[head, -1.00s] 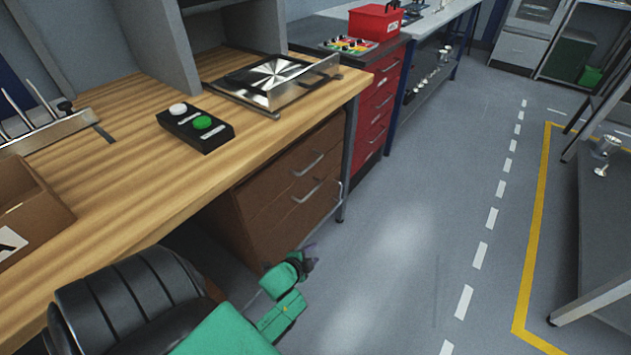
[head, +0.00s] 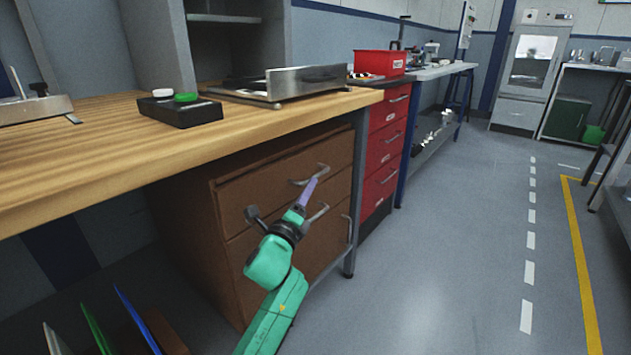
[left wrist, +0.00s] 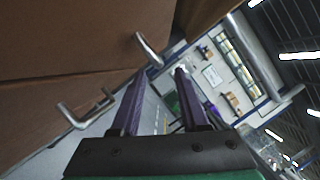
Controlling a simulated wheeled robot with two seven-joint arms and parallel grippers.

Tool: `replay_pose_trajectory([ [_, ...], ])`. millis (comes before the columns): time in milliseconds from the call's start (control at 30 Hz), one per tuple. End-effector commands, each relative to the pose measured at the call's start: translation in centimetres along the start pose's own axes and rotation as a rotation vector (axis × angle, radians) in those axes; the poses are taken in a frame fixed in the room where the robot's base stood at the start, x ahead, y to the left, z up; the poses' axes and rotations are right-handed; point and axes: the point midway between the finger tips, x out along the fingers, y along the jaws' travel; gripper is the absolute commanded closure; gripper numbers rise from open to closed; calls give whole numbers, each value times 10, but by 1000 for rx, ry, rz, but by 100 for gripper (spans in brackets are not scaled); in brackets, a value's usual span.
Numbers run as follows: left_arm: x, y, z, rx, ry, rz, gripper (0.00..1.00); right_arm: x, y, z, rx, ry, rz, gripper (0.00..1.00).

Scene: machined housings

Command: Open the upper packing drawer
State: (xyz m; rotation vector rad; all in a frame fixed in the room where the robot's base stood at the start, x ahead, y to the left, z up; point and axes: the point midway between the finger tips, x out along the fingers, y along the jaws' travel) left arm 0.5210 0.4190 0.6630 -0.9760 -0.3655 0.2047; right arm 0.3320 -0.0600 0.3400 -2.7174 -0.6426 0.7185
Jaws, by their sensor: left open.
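The brown drawer unit (head: 215,245) stands under the wooden bench. Its upper drawer (head: 265,185) looks shut, with a metal bar handle (head: 322,168) on its front. A second handle (head: 322,212) is on the drawer below. My left gripper (head: 309,184) is in front of the unit, close to the upper handle in the picture. In the left wrist view its two fingers (left wrist: 160,75) are spread with nothing between them. There the upper handle (left wrist: 150,50) lies just beyond the fingertips, nearer the left finger. The lower handle (left wrist: 80,118) shows farther left. My right gripper is not in view.
The wooden bench top (head: 100,155) overhangs the drawers and carries a button box (head: 180,110) and a metal tray fixture (head: 300,82). A red drawer cabinet (head: 388,135) stands beyond the bench leg (head: 357,215). Open grey floor (head: 430,270) lies to the right.

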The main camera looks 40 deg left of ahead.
Motion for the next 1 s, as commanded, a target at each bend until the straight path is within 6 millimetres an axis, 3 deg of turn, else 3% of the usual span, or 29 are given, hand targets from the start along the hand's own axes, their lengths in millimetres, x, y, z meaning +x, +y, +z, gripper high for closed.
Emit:
replay_pose_trajectory([
  [100, 32, 0, 0, -1, -2, -3, 55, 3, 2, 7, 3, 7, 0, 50],
  [233, 54, 1, -1, -1, -1, -2, 55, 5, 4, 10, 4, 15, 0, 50],
  [567, 65, 1, 0, -2, 1, 1, 55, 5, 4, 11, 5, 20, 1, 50],
  [600, 65, 1, 0, -2, 1, 1, 63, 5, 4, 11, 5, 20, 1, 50],
  [700, 64, 1, -1, -2, 1, 1, 100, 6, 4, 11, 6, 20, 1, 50],
  [1000, 64, 1, -1, -2, 1, 1, 100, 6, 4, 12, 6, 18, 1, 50],
])
